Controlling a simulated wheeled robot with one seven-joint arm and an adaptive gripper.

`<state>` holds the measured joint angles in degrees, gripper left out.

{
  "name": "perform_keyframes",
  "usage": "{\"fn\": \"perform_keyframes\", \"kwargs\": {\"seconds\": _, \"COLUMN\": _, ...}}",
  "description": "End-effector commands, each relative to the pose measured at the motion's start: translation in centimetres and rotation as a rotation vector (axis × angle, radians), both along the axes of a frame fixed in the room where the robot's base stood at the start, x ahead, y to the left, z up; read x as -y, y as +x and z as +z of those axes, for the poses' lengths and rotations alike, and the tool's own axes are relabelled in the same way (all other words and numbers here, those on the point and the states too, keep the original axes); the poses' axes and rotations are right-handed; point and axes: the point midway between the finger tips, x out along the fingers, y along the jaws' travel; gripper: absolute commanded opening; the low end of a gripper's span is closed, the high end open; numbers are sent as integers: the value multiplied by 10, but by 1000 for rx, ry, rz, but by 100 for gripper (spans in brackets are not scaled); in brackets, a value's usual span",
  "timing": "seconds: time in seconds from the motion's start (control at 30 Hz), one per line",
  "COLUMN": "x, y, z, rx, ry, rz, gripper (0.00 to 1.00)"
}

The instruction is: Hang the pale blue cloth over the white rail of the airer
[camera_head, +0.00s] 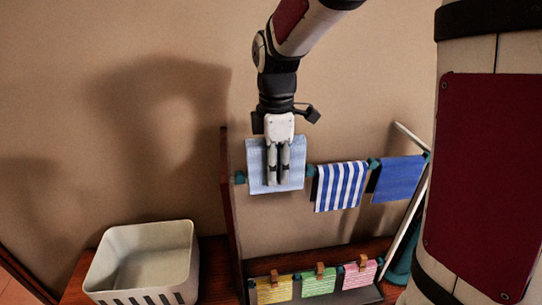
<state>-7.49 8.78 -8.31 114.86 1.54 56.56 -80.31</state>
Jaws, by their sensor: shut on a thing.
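My gripper (278,180) points down and is shut on the pale blue cloth (257,165). The cloth spreads flat to both sides of the fingers, between two teal pieces (240,178) of the airer's upper row. It covers the rail there, and I cannot tell whether it lies over the rail or only in front of it. To its right, a blue-and-white striped cloth (340,187) and a plain blue cloth (399,180) hang in the same row. The airer has a dark wooden upright (229,200) at the left and a pale slanted bar (407,222) at the right.
A lower row holds a yellow cloth (273,290), a green cloth (318,282) and a pink cloth (360,274) with brown pegs. An empty white basket (108,250) stands at the left on the wooden surface. The wall is close behind.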

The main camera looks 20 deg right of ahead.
Motion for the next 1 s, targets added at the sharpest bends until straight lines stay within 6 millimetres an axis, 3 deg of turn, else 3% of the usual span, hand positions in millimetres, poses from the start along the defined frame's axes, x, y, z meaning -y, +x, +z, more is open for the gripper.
{"fn": "perform_keyframes", "kwargs": {"seconds": 1.0, "x": 0, "y": 1, "z": -72, "rx": 0, "ry": 0, "rz": 0, "gripper": 6}}
